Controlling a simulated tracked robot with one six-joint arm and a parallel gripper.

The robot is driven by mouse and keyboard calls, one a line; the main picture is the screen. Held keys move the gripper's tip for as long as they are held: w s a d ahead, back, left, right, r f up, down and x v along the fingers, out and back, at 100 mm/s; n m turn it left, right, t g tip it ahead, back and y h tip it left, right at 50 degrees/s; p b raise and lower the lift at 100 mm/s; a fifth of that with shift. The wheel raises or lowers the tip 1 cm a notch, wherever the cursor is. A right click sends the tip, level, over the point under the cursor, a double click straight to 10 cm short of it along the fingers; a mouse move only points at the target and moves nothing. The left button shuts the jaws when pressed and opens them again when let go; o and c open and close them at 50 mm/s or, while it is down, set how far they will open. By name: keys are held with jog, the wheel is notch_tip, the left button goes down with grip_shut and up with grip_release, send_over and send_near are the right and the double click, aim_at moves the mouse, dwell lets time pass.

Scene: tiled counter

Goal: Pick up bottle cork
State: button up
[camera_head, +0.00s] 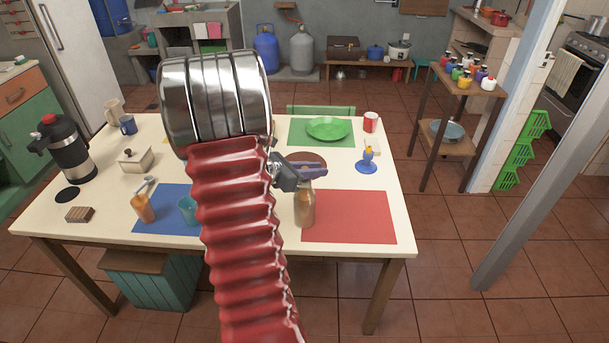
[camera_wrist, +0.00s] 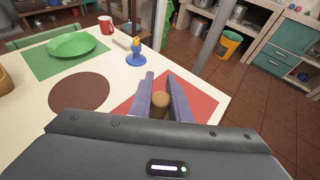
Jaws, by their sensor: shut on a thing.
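The bottle cork (camera_wrist: 160,103) is a brown round-topped piece between the two purple-grey fingers of my gripper (camera_wrist: 160,98) in the wrist view. My gripper is shut on it. In the head view my gripper (camera_head: 314,170) is right above a brownish bottle (camera_head: 305,207), which stands upright on the table by the left edge of the red mat (camera_head: 350,218). The cork cannot be made out there. I cannot tell whether it is still seated in the bottle neck.
A green plate (camera_head: 328,127) lies on a green mat. An orange-brown jar (camera_head: 143,208) and a teal cup (camera_head: 188,210) are on the left.

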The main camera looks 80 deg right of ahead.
grip_shut()
notch_tip(320, 180, up, 10)
dwell(0.6)
jog(key=shift+w, duration=0.15)
dwell(0.3)
